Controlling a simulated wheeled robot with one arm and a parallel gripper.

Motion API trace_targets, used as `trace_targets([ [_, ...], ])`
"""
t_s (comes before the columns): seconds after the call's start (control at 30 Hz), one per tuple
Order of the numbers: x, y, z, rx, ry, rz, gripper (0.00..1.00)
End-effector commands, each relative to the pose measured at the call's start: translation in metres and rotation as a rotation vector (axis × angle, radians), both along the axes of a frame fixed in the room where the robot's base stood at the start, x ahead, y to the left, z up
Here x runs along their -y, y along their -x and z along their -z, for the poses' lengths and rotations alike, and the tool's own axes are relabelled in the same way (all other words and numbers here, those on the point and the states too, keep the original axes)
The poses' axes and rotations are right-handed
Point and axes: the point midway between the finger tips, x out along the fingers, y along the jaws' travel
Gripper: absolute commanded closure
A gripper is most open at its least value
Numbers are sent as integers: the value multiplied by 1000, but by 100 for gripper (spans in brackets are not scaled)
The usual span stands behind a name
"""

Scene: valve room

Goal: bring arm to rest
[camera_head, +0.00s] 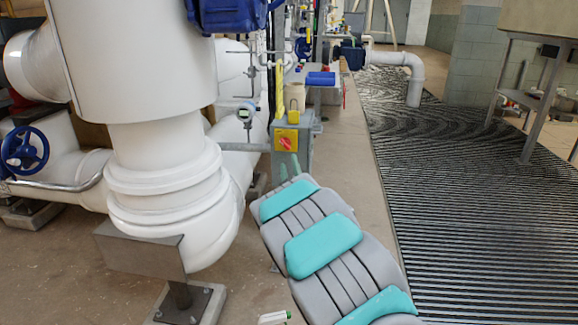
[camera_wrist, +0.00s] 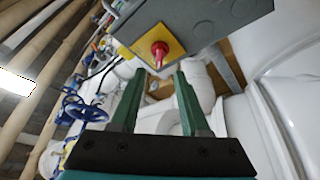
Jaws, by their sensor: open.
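My gripper (camera_wrist: 160,76) shows in the wrist view as two green fingers standing apart, with nothing held between them. In the head view my grey and teal arm reaches forward from the bottom, and the green fingers (camera_head: 290,167) show small beyond its far end. A grey switch box (camera_head: 305,147) with a yellow plate and a red knob (camera_head: 286,144) stands just past the fingers. In the wrist view the red knob (camera_wrist: 159,49) lies just beyond the fingertips; I cannot tell the exact gap, but no grip on it shows.
A large white pipe (camera_head: 165,160) fills the left, with a blue handwheel (camera_head: 24,150) beside it. A small gauge (camera_head: 246,113) is left of the box. Dark ribbed floor grating (camera_head: 460,210) lies right, largely clear. A metal table (camera_head: 535,95) stands at the far right.

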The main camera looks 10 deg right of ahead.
Motion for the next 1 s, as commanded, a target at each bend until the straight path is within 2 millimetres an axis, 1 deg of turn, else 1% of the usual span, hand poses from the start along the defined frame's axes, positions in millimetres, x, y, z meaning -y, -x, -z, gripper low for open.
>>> trace_targets([
  [0.17, 2, 0, -2, -12, -7, 4, 54],
  [0.27, 10, 3, -5, -66, -35, 23, 54],
  [0.3, 15, 6, -8, -99, -54, 34, 54],
  [0.37, 24, 12, -7, -169, -92, 55, 54],
  [0.47, 39, 30, -4, -308, -170, 100, 54],
  [0.57, 50, 56, 2, -451, -254, 144, 54],
  [0.67, 56, 89, 8, -589, -339, 185, 54],
  [0.77, 58, 128, 14, -725, -420, 225, 54],
  [0.8, 57, 145, 17, -782, -454, 241, 54],
  [0.87, 55, 174, 20, -866, -500, 265, 54],
  [0.9, 53, 194, 24, -924, -530, 282, 54],
  [0.97, 49, 226, 27, -1011, -572, 306, 54],
  [1.0, 46, 248, 29, -1069, -600, 323, 54],
])
